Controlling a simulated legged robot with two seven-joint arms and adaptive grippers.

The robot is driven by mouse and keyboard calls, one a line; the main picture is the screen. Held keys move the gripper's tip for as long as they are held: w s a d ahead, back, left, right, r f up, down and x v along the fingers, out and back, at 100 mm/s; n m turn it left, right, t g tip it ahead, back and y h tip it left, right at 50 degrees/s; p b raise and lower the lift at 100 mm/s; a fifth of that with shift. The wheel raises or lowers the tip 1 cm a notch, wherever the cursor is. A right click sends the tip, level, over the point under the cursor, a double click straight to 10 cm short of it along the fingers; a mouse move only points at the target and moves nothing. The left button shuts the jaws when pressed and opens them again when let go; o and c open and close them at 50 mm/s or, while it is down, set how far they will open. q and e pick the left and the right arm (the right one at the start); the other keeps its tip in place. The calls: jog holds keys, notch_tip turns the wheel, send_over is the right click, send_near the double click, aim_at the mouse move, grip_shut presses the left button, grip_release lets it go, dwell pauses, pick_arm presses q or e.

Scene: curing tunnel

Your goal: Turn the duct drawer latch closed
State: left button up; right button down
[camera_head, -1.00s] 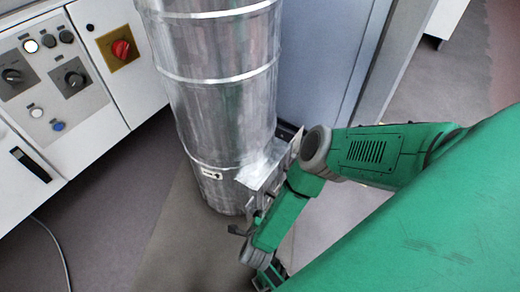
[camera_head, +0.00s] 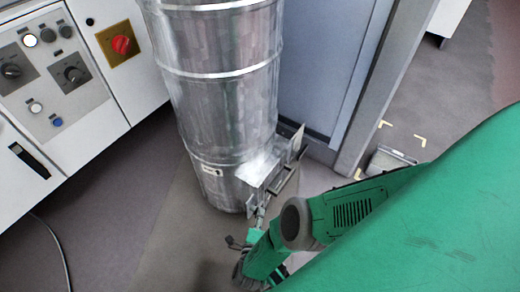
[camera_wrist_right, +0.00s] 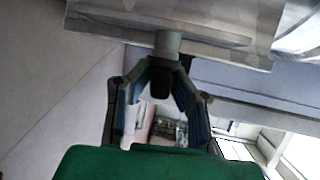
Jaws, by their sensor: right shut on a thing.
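The round silver metal duct (camera_head: 222,90) stands upright in the head view, with the boxy metal duct drawer (camera_head: 256,172) low on its right side. My right gripper (camera_head: 259,217) is at the near lower side of the drawer box, partly hidden by my green arm. In the right wrist view, the fingers of my right gripper (camera_wrist_right: 160,72) close around the dark end of the latch (camera_wrist_right: 160,82). A short grey stub (camera_wrist_right: 167,44) joins the latch to the pale metal above. The latch is too small to read its turn angle in the head view. My left gripper is not in view.
A white control cabinet (camera_head: 88,105) with knobs and a red switch (camera_head: 121,45) stands at left. A grey panel (camera_head: 322,70) is behind the duct. A small grey object (camera_head: 392,160) lies on the floor at right near yellow corner marks. Floor left of the duct is mostly clear.

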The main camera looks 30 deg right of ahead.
jog(key=shift+w+d+r+t+h, duration=0.1)
jog(key=shift+d+r+t+h, duration=0.05)
jog(key=shift+d+t+h, duration=0.15)
dwell(0.6)
jog(key=c, duration=1.5)
grip_release()
jog(key=shift+c, duration=0.2)
jog(key=shift+a, duration=0.1)
